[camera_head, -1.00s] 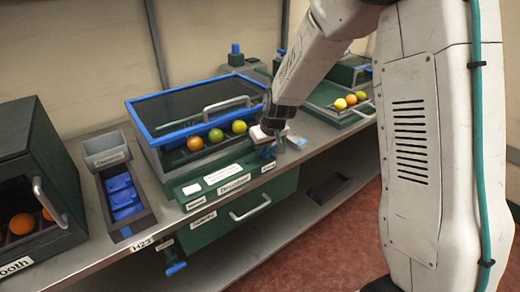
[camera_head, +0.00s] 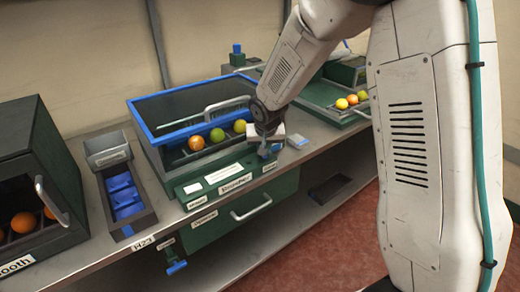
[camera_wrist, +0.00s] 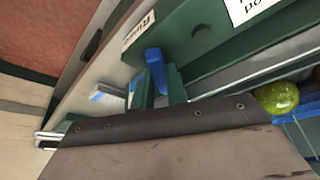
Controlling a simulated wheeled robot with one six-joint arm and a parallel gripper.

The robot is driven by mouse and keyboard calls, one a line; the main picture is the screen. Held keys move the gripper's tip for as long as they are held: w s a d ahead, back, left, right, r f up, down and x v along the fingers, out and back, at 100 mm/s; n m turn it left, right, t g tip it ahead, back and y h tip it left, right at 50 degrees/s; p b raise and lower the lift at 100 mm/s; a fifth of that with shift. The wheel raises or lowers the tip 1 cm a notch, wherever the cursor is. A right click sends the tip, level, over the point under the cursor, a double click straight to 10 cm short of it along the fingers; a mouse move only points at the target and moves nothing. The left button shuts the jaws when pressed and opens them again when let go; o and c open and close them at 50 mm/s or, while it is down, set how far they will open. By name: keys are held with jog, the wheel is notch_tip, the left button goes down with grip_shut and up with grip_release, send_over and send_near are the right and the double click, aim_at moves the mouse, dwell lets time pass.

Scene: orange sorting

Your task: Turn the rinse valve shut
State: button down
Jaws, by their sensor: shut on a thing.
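The rinse valve has a blue handle (camera_wrist: 154,60) beside a label that reads like "Rinse" in the wrist view, at the edge of a green panel. My gripper (camera_wrist: 160,88) is shut on this handle, with one finger on each side of it. In the head view my gripper (camera_head: 266,146) is at the right front corner of the green machine with the blue-framed lid (camera_head: 175,128). There my gripper mostly hides the handle, and its exact angle cannot be told.
A yellow-green fruit (camera_wrist: 278,97) lies close to my gripper in the wrist view. A white block (camera_head: 297,142) is on the bench just right of my gripper. Another blue handle (camera_head: 177,267) hangs under the bench edge. A dark booth with oranges (camera_head: 22,222) stands at the left.

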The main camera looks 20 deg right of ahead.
jog(key=shift+s+f, duration=0.15)
jog(key=c, duration=1.4)
grip_release()
jog(key=shift+r, duration=0.2)
jog(key=v, duration=0.7)
jog(key=shift+r, duration=0.25)
jog(key=shift+s, duration=0.1)
